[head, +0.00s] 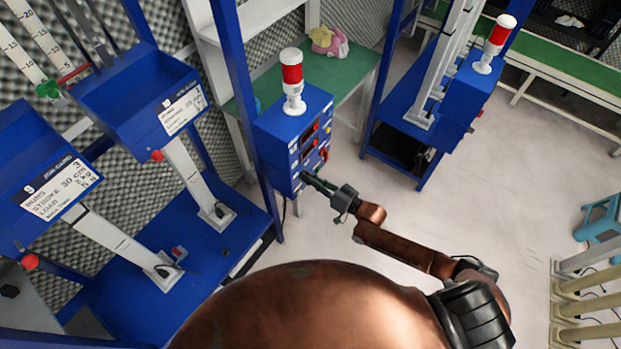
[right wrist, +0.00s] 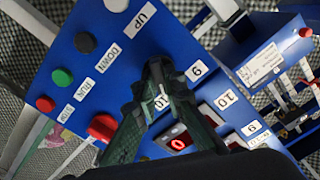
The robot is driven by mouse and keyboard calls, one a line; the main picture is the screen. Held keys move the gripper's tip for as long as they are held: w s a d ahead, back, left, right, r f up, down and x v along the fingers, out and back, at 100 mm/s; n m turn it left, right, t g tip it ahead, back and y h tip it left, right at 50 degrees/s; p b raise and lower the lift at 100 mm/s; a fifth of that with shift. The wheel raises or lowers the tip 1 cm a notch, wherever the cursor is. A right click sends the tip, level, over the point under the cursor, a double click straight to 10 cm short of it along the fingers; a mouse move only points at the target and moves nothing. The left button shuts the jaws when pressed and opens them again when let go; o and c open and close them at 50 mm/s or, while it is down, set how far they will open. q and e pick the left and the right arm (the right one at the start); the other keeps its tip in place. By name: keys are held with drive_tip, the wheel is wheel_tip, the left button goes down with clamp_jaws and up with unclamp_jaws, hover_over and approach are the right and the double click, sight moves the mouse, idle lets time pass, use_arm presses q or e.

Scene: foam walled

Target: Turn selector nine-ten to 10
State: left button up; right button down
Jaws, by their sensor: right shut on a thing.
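The blue control box (head: 278,135) stands left of centre in the head view, its button panel facing right. My right gripper (head: 306,180) reaches the lower part of that panel. In the right wrist view the right gripper (right wrist: 158,72) is shut on a selector knob on the blue panel (right wrist: 90,25). A white label 9 (right wrist: 197,70) is beside the fingertips and a label 10 (right wrist: 162,101) is between the fingers. The knob is mostly hidden by the fingers, so its pointing direction cannot be told. My left gripper is not in view.
The panel has a black button (right wrist: 85,42), a green button (right wrist: 62,77), a large red button (right wrist: 102,127) and a red display (right wrist: 178,143). More labels, 10 (right wrist: 227,97) and 9 (right wrist: 252,128), lie to the right. A red-and-white beacon (head: 292,78) tops the box.

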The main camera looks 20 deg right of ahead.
drive_tip(key=c, duration=2)
unclamp_jaws()
drive_tip(key=v, duration=1.2)
drive_tip(key=shift+d, duration=0.1)
